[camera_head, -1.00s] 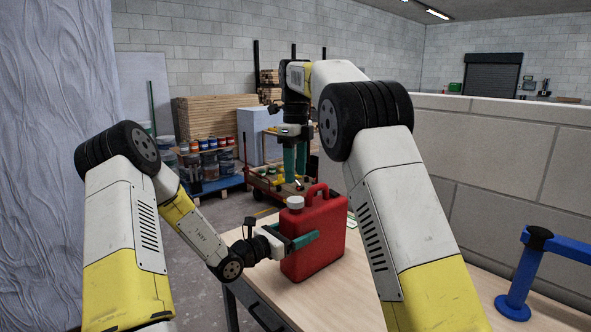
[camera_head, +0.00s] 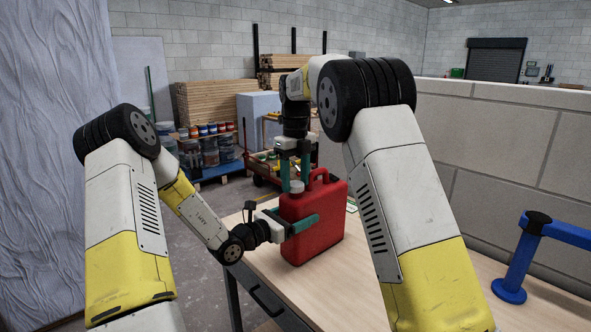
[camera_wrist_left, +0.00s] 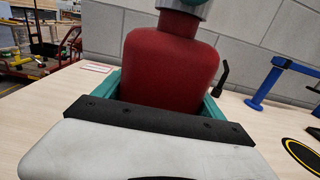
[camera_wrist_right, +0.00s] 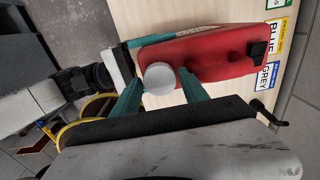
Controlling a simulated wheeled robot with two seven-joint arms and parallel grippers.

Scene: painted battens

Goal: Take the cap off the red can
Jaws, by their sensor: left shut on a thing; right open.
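The red can (camera_head: 318,225) stands upright on the wooden table. Its pale grey cap (camera_head: 296,187) sits on the neck; the cap also shows in the right wrist view (camera_wrist_right: 159,78). My left gripper (camera_head: 300,224) is shut on the can's body, its teal fingers along both sides, as the left wrist view (camera_wrist_left: 165,85) also shows. My right gripper (camera_head: 294,170) points straight down over the cap. Its teal fingers are open, one on either side of the cap; I cannot tell whether they touch it.
Labels, among them BLUE (camera_wrist_right: 275,47) and GREY (camera_wrist_right: 267,77), lie on the table (camera_head: 262,262) beside the can. A blue barrier post (camera_head: 520,262) stands at the right. A cart and paint tins (camera_head: 205,130) are on the floor behind.

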